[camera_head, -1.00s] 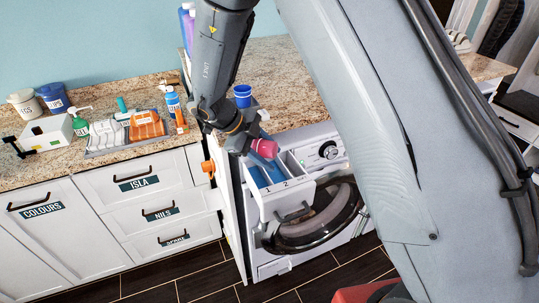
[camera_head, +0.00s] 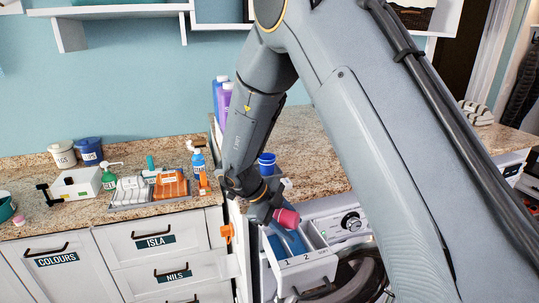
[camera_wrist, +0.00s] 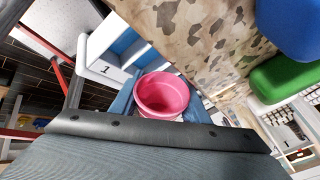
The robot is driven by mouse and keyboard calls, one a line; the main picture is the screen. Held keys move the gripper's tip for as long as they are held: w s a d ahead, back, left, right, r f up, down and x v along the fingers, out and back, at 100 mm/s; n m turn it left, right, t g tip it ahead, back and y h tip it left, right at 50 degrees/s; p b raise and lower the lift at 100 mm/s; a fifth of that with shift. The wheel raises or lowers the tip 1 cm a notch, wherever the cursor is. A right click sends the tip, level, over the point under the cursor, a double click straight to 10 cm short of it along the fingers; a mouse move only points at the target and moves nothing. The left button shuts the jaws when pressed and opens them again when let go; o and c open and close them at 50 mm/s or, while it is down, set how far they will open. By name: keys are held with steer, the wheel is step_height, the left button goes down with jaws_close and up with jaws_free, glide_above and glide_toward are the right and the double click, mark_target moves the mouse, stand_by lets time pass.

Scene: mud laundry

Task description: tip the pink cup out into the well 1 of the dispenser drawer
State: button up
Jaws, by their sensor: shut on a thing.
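The pink cup (camera_head: 287,219) is tilted over in the head view, above the pulled-out dispenser drawer (camera_head: 306,270). My gripper (camera_head: 276,212) is shut on it. In the wrist view the cup (camera_wrist: 163,95) shows its open mouth and pink inside, with blue finger pads on both sides; I cannot tell whether anything is left in it. The drawer has blue-lined wells marked 1 and 2; well 1 is the left one. The drawer's front (camera_wrist: 104,70) with the 1 shows beside the cup in the wrist view. My gripper partly hides the wells.
A blue cup (camera_head: 267,163) stands on the granite counter behind my gripper. Purple and blue bottles (camera_head: 223,98) stand farther back. A blue spray bottle (camera_head: 198,165) and a tray with orange and white items (camera_head: 150,190) are at left. The washer's dial (camera_head: 351,222) is right of the drawer.

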steer(key=shift+w+f+t+y+b, duration=0.1)
steer(key=shift+f+t+y+b, duration=0.35)
steer(key=shift+y+b, duration=0.55)
steer(key=y+b, duration=0.1)
steer(key=b, duration=0.1)
steer(key=m+t+y+b, duration=0.1)
steer(key=b, duration=0.1)
steer(key=shift+a+f+y, duration=0.1)
steer(key=shift+f+y, duration=0.15)
steer(key=shift+y, duration=0.05)
steer(key=shift+a+t, duration=0.1)
steer(key=shift+t, duration=0.25)
